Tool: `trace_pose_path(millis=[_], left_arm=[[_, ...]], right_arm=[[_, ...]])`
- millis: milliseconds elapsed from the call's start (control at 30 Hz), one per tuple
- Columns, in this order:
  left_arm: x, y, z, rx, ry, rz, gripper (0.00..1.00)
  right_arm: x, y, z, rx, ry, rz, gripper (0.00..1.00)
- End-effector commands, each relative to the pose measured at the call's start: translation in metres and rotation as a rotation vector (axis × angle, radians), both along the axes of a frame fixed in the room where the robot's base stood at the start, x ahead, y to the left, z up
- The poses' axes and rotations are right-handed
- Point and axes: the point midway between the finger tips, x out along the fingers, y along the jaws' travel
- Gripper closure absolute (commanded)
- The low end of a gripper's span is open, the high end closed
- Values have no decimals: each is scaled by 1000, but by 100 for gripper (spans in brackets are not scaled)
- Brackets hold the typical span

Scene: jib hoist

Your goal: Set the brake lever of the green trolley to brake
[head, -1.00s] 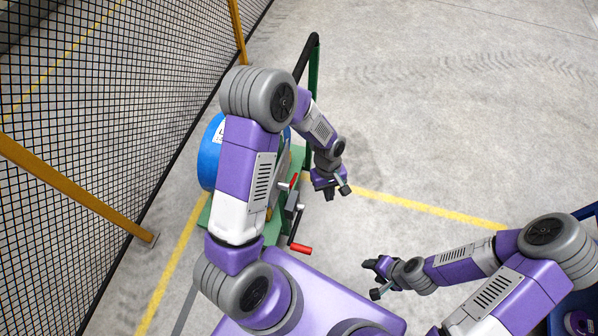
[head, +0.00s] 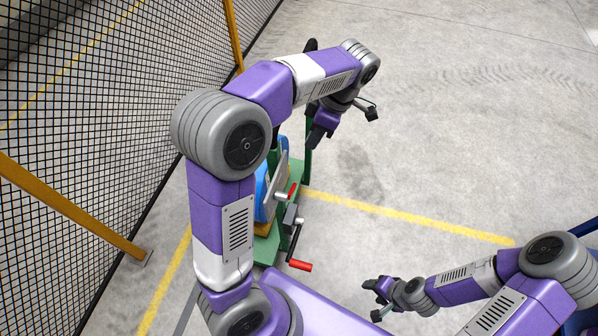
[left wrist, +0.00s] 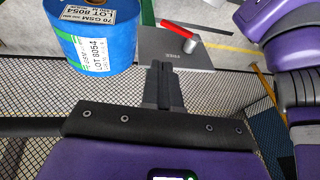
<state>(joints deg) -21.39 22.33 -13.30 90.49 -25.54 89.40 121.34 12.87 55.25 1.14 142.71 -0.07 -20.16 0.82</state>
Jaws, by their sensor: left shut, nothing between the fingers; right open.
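The green trolley (head: 267,248) stands left of centre in the head view, partly behind my left arm. It carries a blue roll, which shows in the left wrist view (left wrist: 95,40). A red-handled lever (head: 292,190) sits by a grey plate; in the left wrist view the red handle (left wrist: 178,27) lies over the plate (left wrist: 160,50), with the word FREE below it. My left gripper (left wrist: 163,70) is shut and empty, its tips overlapping the plate's lower edge in that view; contact cannot be told. In the head view it (head: 313,136) is above the trolley's far side. My right gripper (head: 374,286) is open and empty.
A second red handle (head: 300,265) on a crank sticks out at the trolley's near end. A black mesh fence (head: 90,120) with yellow posts runs along the left. Concrete floor (head: 450,130) with a yellow line is clear to the right.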

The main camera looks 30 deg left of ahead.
Motion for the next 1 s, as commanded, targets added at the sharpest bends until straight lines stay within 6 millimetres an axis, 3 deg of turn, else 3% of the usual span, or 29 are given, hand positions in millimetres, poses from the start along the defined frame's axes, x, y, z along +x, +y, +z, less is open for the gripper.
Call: trace_pose_path(millis=[167, 600, 800, 1000], left_arm=[[-4, 4, -17, -1, 2, 0, 100], [-27, 25, -102, -1, 3, -1, 100], [-41, 20, -123, -2, 1, -2, 100], [-45, 19, -129, -1, 2, -3, 100]], right_arm=[[0, 0, -8, 0, 0, 0, 45], [0, 0, -44, 0, 0, 0, 45], [0, 0, -54, 0, 0, 0, 45], [0, 0, -56, 0, 0, 0, 45]])
